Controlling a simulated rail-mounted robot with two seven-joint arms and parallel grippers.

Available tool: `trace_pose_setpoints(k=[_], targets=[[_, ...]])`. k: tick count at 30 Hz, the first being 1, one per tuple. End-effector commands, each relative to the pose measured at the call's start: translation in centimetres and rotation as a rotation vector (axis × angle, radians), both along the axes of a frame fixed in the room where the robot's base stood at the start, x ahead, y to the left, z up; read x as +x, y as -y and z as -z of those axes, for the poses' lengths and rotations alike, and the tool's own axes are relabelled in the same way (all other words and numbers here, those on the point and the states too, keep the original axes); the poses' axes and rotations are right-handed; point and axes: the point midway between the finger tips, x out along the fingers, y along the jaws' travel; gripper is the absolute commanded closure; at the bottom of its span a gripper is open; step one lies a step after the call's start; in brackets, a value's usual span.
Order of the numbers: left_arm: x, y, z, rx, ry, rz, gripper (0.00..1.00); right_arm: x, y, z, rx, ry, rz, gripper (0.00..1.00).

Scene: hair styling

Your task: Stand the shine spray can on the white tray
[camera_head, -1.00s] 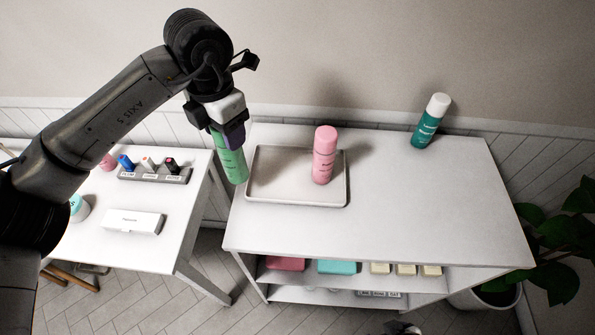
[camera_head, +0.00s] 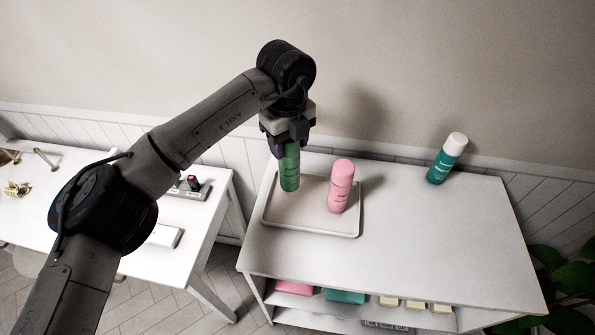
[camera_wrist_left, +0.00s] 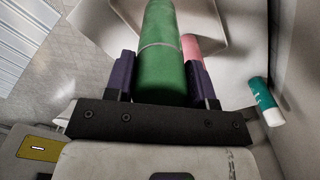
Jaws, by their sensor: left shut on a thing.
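My left gripper (camera_head: 289,147) is shut on a green can (camera_head: 289,172) and holds it roughly upright, over the left part of the white tray (camera_head: 308,228). In the left wrist view the green can (camera_wrist_left: 160,62) sits between the purple fingers of my gripper (camera_wrist_left: 161,75). Whether the can's bottom touches the tray I cannot tell. A pink can (camera_head: 341,187) stands on the right part of the tray. It also shows partly hidden behind the green can in the left wrist view (camera_wrist_left: 191,47). I cannot read the green can's label. My right gripper is not in view.
A teal can with a white cap (camera_head: 447,158) stands at the back of the white cabinet top (camera_head: 420,235). The cabinet top right of the tray is clear. A second white table (camera_head: 205,228) stands to the left, with a gap between. Shelves below hold boxes.

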Motion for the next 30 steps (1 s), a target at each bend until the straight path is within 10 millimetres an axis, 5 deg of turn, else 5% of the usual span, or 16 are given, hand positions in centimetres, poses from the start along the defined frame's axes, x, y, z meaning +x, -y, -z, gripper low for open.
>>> trace_pose_setpoints(k=[20,30], targets=[[0.0,0.0,6.1,-0.001,0.000,0.003,0.93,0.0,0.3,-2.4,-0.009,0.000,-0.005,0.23],[0.0,0.0,6.6,-0.001,0.002,0.004,0.93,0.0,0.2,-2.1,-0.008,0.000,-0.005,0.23]])
